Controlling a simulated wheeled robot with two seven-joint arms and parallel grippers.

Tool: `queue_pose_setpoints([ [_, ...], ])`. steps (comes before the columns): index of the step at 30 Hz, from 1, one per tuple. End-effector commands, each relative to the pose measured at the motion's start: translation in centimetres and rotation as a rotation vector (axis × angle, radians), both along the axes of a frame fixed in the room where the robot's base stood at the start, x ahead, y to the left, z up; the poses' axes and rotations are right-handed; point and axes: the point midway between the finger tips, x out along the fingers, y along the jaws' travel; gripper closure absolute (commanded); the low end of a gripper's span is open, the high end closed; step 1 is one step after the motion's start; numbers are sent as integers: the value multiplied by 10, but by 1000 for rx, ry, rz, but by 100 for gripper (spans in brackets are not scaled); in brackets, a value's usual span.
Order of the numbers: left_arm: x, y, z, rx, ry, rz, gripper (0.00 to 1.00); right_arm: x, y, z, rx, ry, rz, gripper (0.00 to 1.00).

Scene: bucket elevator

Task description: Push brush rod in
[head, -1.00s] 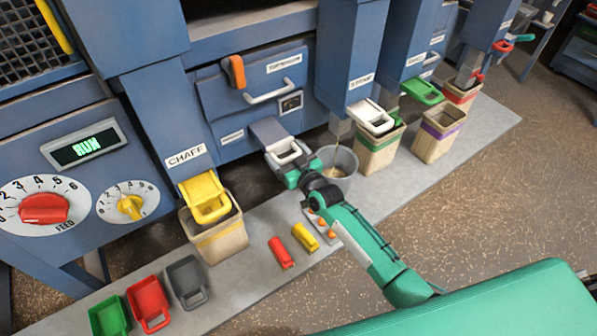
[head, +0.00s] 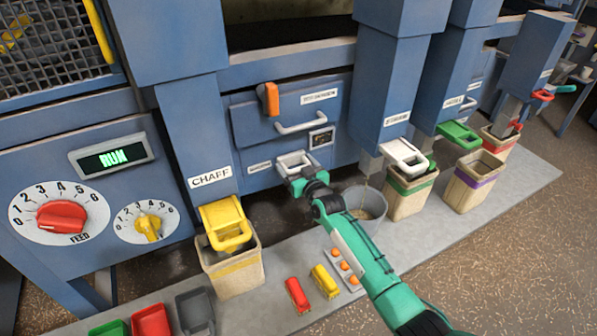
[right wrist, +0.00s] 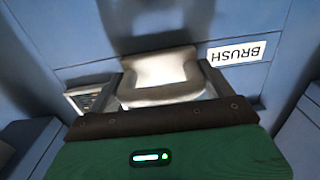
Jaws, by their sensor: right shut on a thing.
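The brush rod's pale grey loop handle (head: 296,163) sits close against the blue machine face, below the drawer with the bar handle. The grey rod behind it is hardly visible. My right gripper (head: 300,176) is shut on this handle. In the right wrist view the pale handle (right wrist: 163,76) lies between the two dark fingers of the gripper (right wrist: 168,92), close to the blue panel. An upside-down BRUSH label (right wrist: 238,53) is beside it. My left gripper is not in view.
A grey bucket (head: 366,207) stands right of my gripper. Sacks stand under the yellow CHAFF spout (head: 226,222) and the white spout (head: 404,153). Red (head: 297,294) and yellow (head: 324,281) small items and a tray of orange knobs (head: 344,266) lie on the grey slab.

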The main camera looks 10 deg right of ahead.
Motion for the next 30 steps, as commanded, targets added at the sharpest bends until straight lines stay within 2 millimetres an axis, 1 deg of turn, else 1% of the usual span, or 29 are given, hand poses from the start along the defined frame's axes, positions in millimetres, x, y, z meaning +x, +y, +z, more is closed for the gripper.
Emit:
queue_pose_setpoints([
  [1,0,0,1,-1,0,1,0,4,-4,3,-3,-6,-6,57],
  [3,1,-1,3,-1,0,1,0,5,-3,4,-3,-6,-6,57],
  [13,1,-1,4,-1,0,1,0,6,-4,6,-2,-9,-7,57],
  [14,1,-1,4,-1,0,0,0,6,-4,6,-2,-10,-7,13],
  [15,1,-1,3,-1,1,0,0,6,-4,6,-2,-10,-7,9],
  [30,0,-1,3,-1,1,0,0,2,-1,2,0,-2,-2,9],
])
